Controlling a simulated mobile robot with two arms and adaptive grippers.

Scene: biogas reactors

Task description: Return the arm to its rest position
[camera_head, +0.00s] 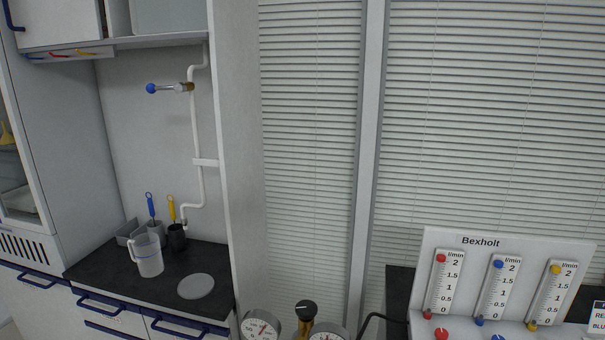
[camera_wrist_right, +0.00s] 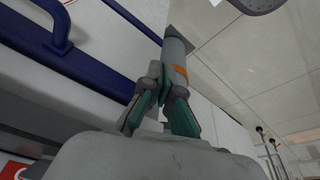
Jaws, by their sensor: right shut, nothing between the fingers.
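Neither arm shows in the head view. My right gripper (camera_wrist_right: 158,88) is in the right wrist view, with grey links and teal pads that come together at the tips. It is shut and empty. A grey cylindrical part with an orange patch shows just beyond its tips; I cannot tell whether they touch. My left gripper is in neither view.
In the wrist view, a blue handle (camera_wrist_right: 90,70) on a pale cabinet front is close on the left. The head view shows a dark counter (camera_head: 115,262) with a jug (camera_head: 149,256), and a Bexholt flowmeter panel (camera_head: 480,262) at right. Gauges (camera_head: 262,328) stand at bottom centre.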

